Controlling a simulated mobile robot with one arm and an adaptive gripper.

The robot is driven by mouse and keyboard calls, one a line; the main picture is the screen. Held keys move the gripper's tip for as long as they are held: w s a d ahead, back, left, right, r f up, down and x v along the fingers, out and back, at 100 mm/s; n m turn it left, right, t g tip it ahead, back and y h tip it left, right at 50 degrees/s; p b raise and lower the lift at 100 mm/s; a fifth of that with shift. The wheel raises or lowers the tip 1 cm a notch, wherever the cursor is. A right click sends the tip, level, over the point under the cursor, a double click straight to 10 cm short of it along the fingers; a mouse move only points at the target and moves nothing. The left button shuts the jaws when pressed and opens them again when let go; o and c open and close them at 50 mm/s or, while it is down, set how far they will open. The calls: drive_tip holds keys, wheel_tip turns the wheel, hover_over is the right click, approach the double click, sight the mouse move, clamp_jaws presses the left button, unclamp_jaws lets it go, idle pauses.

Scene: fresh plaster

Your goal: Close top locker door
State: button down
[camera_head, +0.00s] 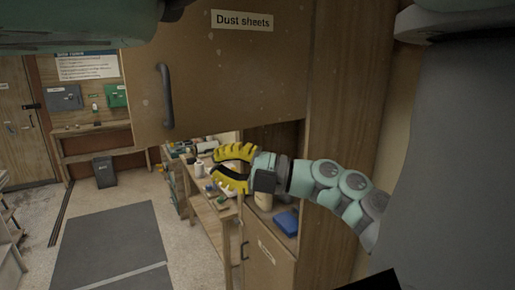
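The top locker door (240,75) is a brown wooden panel labelled "Dust sheets" that fills the upper middle of the head view. It stands swung open, its right edge by the locker side (345,130). A dark vertical handle (166,96) is near the door's left edge. My gripper (216,170) has yellow fingers that are spread apart with nothing visible between them. It is in front of the locker opening, below the door's lower edge and right of the handle, and does not appear to touch the door.
Below is a lower locker door (268,262) with its own handle. A blue item (286,222) lies on the shelf inside the locker. A cluttered workbench (212,212) is behind my gripper. A grey mat (110,245) lies on open floor at left, with a dark bin (104,172) beyond.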

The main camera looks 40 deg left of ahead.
drive_tip(key=s+a+p, duration=0.2)
drive_tip(key=a+p, duration=0.2)
drive_tip(key=a, duration=0.4)
drive_tip(key=s+a+r+n+t+p, duration=0.1)
drive_tip(key=a+p, duration=0.3)
drive_tip(key=a, duration=0.5)
drive_tip(key=shift+s+h, duration=0.4)
drive_tip(key=shift+s, duration=0.5)
drive_tip(key=shift+r, duration=0.1)
drive_tip(key=shift+w+a, duration=0.1)
drive_tip(key=shift+a, duration=0.05)
